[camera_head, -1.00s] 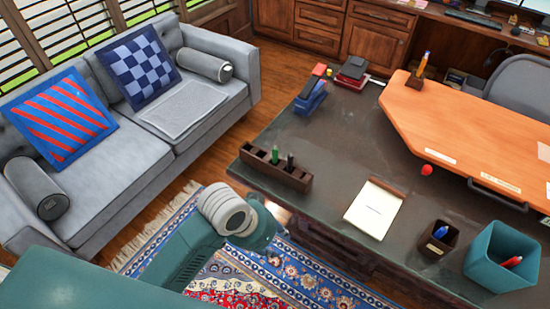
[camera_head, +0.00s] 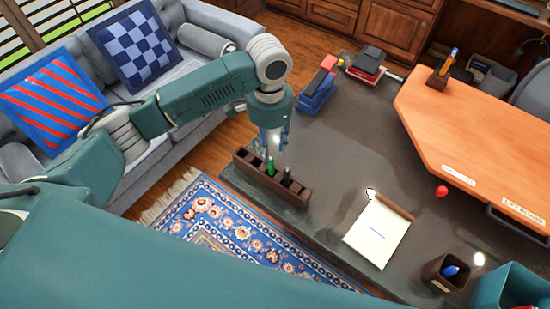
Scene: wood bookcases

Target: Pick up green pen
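The green pen (camera_head: 270,167) stands upright in a slot of the dark brown pen holder (camera_head: 297,195) at the left end of the dark desk. A dark pen (camera_head: 287,176) stands in a slot to its right. My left gripper (camera_head: 274,149) points down over the holder, its fingertips close above or at the top of the green pen. The fingers are small and blurred, so I cannot tell whether they are apart or touch the pen. My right gripper is out of view.
A notepad (camera_head: 378,240), a dark cup with a blue pen (camera_head: 451,271) and a teal bin (camera_head: 496,289) are on the right. A blue stapler-like object (camera_head: 317,98) is behind the holder. Bare desk (camera_head: 345,150) lies between. A grey sofa (camera_head: 215,27) is at left.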

